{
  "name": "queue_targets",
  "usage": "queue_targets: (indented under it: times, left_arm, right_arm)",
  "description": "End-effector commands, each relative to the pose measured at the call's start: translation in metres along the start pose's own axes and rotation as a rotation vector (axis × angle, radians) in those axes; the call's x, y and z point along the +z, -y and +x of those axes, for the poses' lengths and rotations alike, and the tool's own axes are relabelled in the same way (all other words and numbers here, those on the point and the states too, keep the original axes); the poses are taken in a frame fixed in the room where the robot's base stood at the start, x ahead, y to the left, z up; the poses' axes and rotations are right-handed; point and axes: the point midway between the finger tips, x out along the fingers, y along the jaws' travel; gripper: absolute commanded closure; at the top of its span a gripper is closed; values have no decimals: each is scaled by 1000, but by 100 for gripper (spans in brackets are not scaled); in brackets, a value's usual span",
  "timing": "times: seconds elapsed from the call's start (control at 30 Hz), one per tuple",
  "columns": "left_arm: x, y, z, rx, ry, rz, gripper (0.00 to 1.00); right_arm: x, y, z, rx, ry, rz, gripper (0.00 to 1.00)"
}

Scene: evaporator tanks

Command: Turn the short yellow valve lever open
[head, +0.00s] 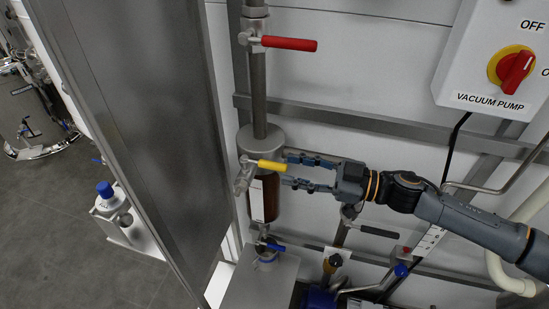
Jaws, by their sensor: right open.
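The short yellow valve lever (272,165) shows in the head view, left of centre. It points right from a small metal valve (243,174) in front of a brown cylinder with a grey cap. My right gripper (286,172) comes in from the right, with its two blue fingers apart, one above the other. The fingertips are at the lever's right end, and the lever's tip appears level with the gap between them. I cannot tell whether they touch it. My left gripper is not in view.
A red lever (289,43) sits on the pipe above. A blue lever (272,246) and a black-handled lever (379,231) are below. A tall grey panel (135,120) stands close on the left. The vacuum pump box (480,75) is at upper right.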

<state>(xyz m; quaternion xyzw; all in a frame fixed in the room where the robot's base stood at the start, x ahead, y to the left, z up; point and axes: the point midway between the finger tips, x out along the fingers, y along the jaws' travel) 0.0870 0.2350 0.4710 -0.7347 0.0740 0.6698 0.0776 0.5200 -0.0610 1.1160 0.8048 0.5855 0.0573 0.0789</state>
Motion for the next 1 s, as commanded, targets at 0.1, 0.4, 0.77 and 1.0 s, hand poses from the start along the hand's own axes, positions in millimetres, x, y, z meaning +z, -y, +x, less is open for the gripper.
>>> queue_targets:
  times: [0.1,0.4,0.77,1.0]
  left_arm:
    - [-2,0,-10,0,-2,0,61]
    - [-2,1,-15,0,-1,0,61]
    - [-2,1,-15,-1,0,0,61]
    - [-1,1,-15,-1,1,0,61]
  right_arm:
    - [-3,0,24,-1,-2,0,60]
    - [0,-1,50,2,0,-1,60]
    - [1,0,51,2,0,-1,76]
    - [0,0,50,2,0,0,100]
